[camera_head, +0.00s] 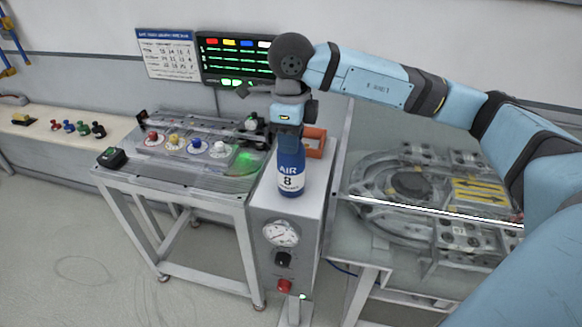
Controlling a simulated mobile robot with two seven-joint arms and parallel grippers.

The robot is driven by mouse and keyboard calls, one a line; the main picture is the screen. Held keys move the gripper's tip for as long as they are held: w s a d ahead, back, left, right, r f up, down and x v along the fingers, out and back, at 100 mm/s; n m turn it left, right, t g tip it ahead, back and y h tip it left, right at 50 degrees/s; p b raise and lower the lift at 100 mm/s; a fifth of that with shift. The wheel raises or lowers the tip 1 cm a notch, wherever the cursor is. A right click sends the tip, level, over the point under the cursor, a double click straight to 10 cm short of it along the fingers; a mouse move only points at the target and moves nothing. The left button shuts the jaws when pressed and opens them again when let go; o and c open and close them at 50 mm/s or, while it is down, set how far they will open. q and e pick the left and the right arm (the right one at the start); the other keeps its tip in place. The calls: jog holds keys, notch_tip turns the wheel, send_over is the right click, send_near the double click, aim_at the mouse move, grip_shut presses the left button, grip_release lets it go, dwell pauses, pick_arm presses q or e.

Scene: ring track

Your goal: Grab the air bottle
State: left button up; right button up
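The air bottle (291,178) is blue with a white band, marked "AIR" and "8". It is upright at the top of a narrow grey cabinet (262,200). My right gripper (288,143) points straight down over the bottle, at its upper end. The gripper hides the bottle's neck and top. The fingertips are not clear enough to tell whether they are closed on the bottle. My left gripper is not in view.
An orange box (314,142) sits just behind the bottle. The cabinet front has a gauge (281,233) and knobs. A left table (178,187) carries a panel of coloured knobs (196,146). A glass-topped ring track (385,230) lies right, under my arm.

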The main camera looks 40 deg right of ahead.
grip_shut()
